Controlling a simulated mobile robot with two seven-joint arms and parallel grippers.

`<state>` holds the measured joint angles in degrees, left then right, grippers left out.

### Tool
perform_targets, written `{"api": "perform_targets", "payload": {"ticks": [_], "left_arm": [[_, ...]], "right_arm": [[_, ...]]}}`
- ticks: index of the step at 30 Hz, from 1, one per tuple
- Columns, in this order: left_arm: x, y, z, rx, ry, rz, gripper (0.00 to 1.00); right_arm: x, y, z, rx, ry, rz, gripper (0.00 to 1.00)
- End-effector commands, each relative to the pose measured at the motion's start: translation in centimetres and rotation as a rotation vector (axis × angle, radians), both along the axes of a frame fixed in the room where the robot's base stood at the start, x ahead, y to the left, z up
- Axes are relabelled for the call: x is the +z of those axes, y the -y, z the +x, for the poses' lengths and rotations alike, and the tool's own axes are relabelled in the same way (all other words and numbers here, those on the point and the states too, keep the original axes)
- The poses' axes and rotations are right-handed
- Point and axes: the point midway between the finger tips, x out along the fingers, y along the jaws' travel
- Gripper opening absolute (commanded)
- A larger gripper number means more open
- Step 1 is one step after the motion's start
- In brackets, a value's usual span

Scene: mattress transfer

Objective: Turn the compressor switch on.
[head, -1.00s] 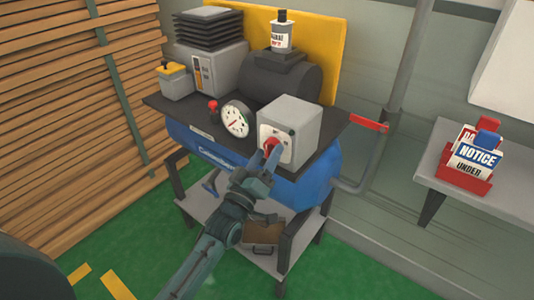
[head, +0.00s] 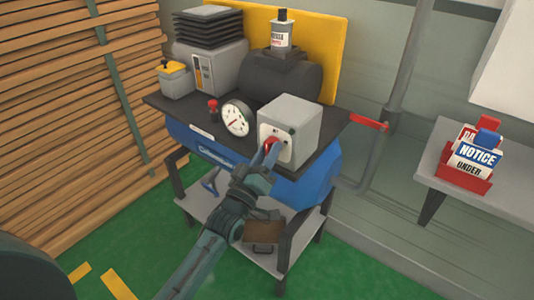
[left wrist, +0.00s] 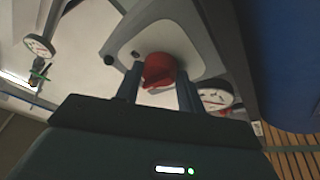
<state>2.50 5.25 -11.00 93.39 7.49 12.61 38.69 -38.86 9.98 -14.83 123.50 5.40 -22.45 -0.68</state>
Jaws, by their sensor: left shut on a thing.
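The compressor (head: 250,180) is a blue tank with a dark top plate. A grey switch box (head: 298,118) stands on its right end, with a red rotary switch (head: 271,145) on its pale front plate. My left gripper (head: 268,157) is at that switch, its fingers partly covering it. In the left wrist view the red switch (left wrist: 160,72) sits between the two fingers (left wrist: 158,88), and the gripper is shut on it. The exact angle of the knob is hard to tell. My right gripper is not in view.
A round gauge (head: 236,119) and a small red knob (head: 213,106) stand left of the box. A red-handled lever (head: 368,122) sticks out at right. A shelf (head: 440,160) holds notice signs (head: 478,157). Wooden slats (head: 60,110) close off the left.

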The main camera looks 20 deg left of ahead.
Motion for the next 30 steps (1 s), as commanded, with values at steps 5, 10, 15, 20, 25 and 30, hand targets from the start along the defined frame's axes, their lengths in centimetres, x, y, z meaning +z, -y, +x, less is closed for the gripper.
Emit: {"api": "perform_targets", "payload": {"ticks": [5,10,15,20,25,30], "left_arm": [[-0.03,-0.01,-0.01,-0.001,0.008,0.020,0.16],[-0.09,-0.05,0.01,-0.002,0.031,0.084,0.16],[-0.13,-0.17,0.06,-0.001,0.073,0.201,0.16],[-0.11,-0.29,0.09,-0.001,0.123,0.339,0.16],[-0.08,-0.41,0.16,-0.002,0.178,0.490,0.16],[-0.04,-0.53,0.18,-0.002,0.232,0.639,0.16]], "right_arm": [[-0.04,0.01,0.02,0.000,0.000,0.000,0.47],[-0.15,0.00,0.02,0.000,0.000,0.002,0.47],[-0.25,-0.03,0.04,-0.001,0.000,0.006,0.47],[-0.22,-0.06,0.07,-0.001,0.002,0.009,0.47],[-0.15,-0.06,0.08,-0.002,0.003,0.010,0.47],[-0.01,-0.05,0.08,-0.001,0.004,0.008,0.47]]}}
